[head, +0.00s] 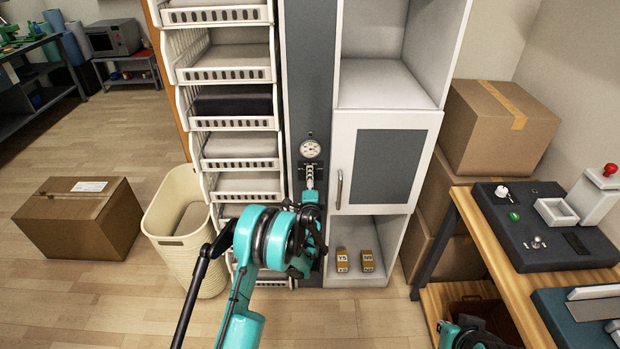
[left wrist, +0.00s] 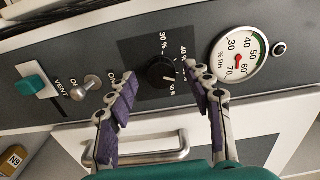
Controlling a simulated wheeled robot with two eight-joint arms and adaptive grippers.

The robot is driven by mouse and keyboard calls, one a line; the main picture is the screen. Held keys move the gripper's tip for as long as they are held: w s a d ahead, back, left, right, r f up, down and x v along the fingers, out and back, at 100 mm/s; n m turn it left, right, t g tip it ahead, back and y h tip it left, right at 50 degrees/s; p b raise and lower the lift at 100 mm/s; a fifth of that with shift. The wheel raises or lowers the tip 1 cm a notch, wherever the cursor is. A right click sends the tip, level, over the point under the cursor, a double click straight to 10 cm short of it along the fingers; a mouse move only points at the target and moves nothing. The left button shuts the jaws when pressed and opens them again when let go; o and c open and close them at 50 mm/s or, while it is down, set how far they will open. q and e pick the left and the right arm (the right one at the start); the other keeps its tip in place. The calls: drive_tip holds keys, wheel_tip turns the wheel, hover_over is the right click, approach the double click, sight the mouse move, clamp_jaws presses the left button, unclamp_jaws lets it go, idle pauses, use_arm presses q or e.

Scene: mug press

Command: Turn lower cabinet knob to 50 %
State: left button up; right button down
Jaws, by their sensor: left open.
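The lower cabinet knob (left wrist: 160,72) is a round black knob on a dark square plate, with percent marks printed around it. In the left wrist view it sits between the fingertips of my left gripper (left wrist: 162,78). The gripper is open, one finger on either side of the knob; I cannot tell whether either touches it. A pale mark shows on the knob's lower right side; its exact setting is too small to read. In the head view my left arm hides the knob. A white %RH gauge (left wrist: 239,52) is right of the knob and also shows in the head view (head: 310,149).
On the same panel are a toggle switch (left wrist: 92,83) and a teal VENT slider (left wrist: 32,85). A metal handle (left wrist: 150,158) lies close below the fingers. White basket shelves (head: 232,75) and a cream bin (head: 180,222) stand left; a workbench (head: 480,235) stands right.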

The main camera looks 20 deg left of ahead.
use_arm(q)
drive_tip(key=v, duration=0.6)
drive_tip(key=shift+s, duration=0.2)
drive_tip(key=shift+r, duration=0.1)
drive_tip(key=s+a+r+n+g+y, duration=0.1)
drive_tip(key=s+a+r+n+g, duration=0.15)
drive_tip(key=s+r+n, duration=0.35)
drive_tip(key=s+a+r+n+g, duration=0.2)
drive_tip(key=s+r+n+g, duration=0.1)
drive_tip(key=s+r, duration=0.45)
drive_tip(key=s+d+f+n+g+h, duration=0.1)
drive_tip(key=s+d+n+h, duration=0.1)
drive_tip(key=s, duration=0.7)
drive_tip(key=s+d+f+n+g+h, duration=0.1)
drive_tip(key=s+d, duration=0.3)
drive_tip(key=s, duration=0.5)
drive_tip(key=s+d+f+n+g+h, duration=0.2)
drive_tip(key=s+d+f+g+h, duration=0.1)
drive_tip(key=s, duration=0.6)
drive_tip(key=shift+s+n, duration=0.25)
drive_tip(key=shift+n, duration=0.05)
